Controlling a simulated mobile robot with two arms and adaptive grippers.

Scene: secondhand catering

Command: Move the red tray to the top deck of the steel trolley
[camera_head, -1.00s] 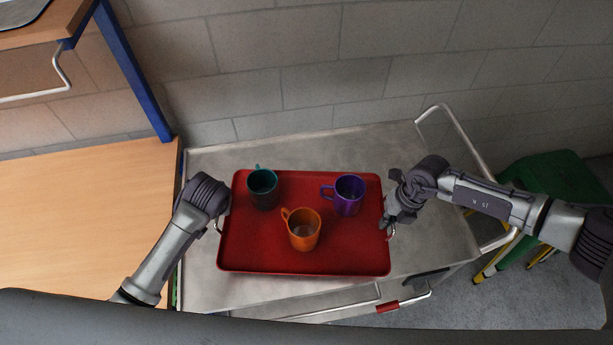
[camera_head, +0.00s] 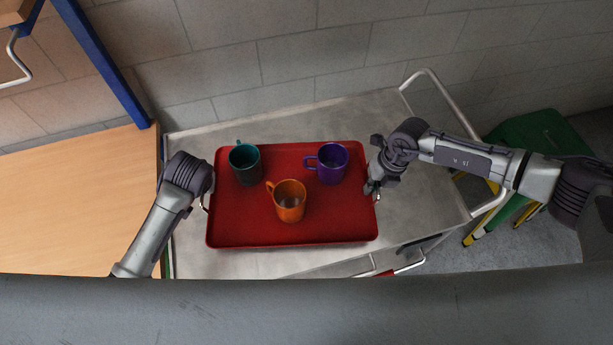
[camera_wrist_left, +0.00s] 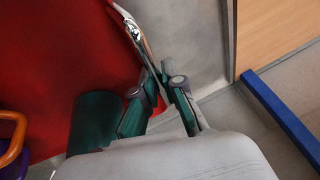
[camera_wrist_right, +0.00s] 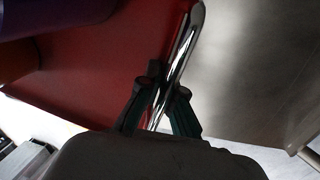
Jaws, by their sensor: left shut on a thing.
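The red tray (camera_head: 240,225) lies level over the top deck of the steel trolley (camera_head: 425,200). I cannot tell whether it touches the deck. A teal mug (camera_head: 245,166), a purple mug (camera_head: 332,165) and an orange mug (camera_head: 289,203) stand upright on it. My left gripper (camera_wrist_left: 158,88) is shut on the chrome handle at the tray's left end; the wrist hides the fingers in the head view. My right gripper (camera_head: 374,188) is at the right-end handle (camera_wrist_right: 184,45), its fingers closed around it in the right wrist view (camera_wrist_right: 164,88).
A wooden table (camera_head: 75,205) with a blue post (camera_head: 105,65) adjoins the trolley's left side. A block wall runs behind. The trolley's push handle (camera_head: 455,110) rises at the right, with a green stool (camera_head: 545,140) beyond. Bare deck shows right of the tray.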

